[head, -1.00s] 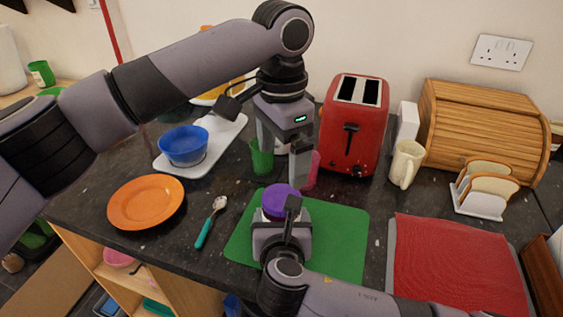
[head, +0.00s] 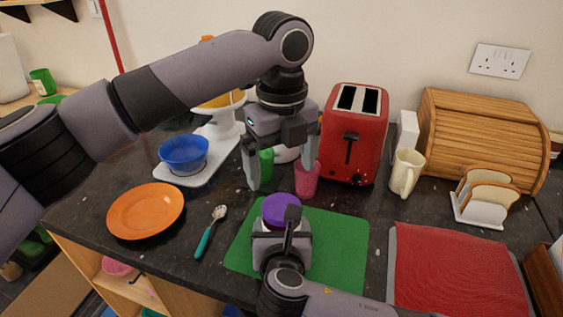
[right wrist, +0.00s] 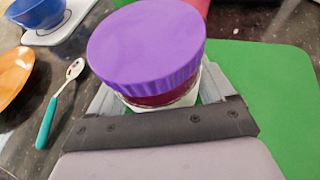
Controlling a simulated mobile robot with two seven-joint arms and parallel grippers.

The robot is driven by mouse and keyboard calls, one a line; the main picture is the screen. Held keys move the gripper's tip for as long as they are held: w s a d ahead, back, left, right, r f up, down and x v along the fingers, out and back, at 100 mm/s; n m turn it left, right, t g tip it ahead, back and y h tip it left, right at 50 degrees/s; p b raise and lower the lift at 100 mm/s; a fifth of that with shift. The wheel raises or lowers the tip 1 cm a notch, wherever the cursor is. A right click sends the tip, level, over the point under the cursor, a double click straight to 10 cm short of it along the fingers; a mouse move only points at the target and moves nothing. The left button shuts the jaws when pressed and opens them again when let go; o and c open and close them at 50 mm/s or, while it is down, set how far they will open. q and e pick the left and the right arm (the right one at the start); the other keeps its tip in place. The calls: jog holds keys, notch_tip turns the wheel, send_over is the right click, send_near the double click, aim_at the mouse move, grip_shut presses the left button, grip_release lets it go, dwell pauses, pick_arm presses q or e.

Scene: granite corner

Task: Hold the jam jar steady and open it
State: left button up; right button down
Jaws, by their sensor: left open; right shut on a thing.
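The jam jar stands on the green mat (head: 342,235) with a purple ribbed lid (head: 281,209) on top. In the right wrist view, dark red jam in the jar (right wrist: 165,98) shows just under the lid (right wrist: 147,45). My right gripper (head: 281,232) is shut on the jar's body below the lid and hides most of it; its fingers also flank the jar in the right wrist view. My left gripper (head: 279,177) points down above and behind the lid, open and empty, with its fingers spread left and right. It is apart from the lid.
Behind the left gripper stand a pink cup (head: 307,181) and a green cup (head: 266,164), close to its fingers. A red toaster (head: 353,140) is behind right. A teal-handled spoon (head: 206,238) and an orange plate (head: 146,210) lie left. A red cloth (head: 455,268) lies right.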

aim_at(282, 206)
pick_arm(q)
jog(key=m, duration=0.4)
jog(key=shift+m, duration=0.4)
jog(key=m, duration=0.4)
jog(key=shift+f, duration=0.1)
jog(key=shift+m, duration=0.3)
jog(key=shift+f, duration=4)
jog(key=c, duration=1.1)
